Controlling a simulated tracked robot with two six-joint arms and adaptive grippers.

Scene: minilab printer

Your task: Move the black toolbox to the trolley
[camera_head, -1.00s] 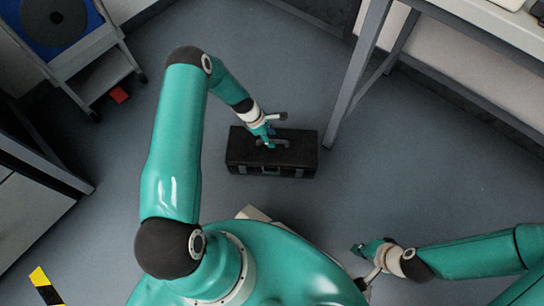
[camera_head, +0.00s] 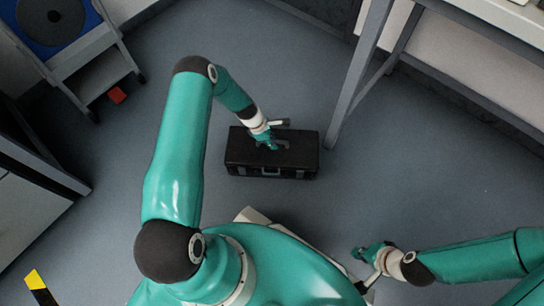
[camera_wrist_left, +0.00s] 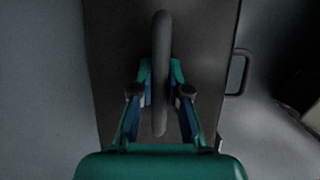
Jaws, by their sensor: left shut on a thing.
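The black toolbox (camera_head: 235,155) is a long dark case in the middle of the head view, with latches on its near side. My left gripper (camera_head: 272,143) is above its lid, shut on the toolbox's handle. The left wrist view shows the dark handle bar (camera_wrist_left: 161,60) between the two fingers of that gripper (camera_wrist_left: 160,95). I cannot tell whether the toolbox rests on the floor or is just off it. The grey wheeled trolley (camera_head: 103,75) stands at the upper left. My right gripper (camera_head: 366,262) is at the lower right, apart from the toolbox; its fingers are unclear.
A blue surface with a black disc (camera_head: 53,16) tops the trolley. A table leg (camera_head: 357,75) stands close right of the toolbox. A yellow-black post (camera_head: 38,285) is lower left. The floor between toolbox and trolley is clear.

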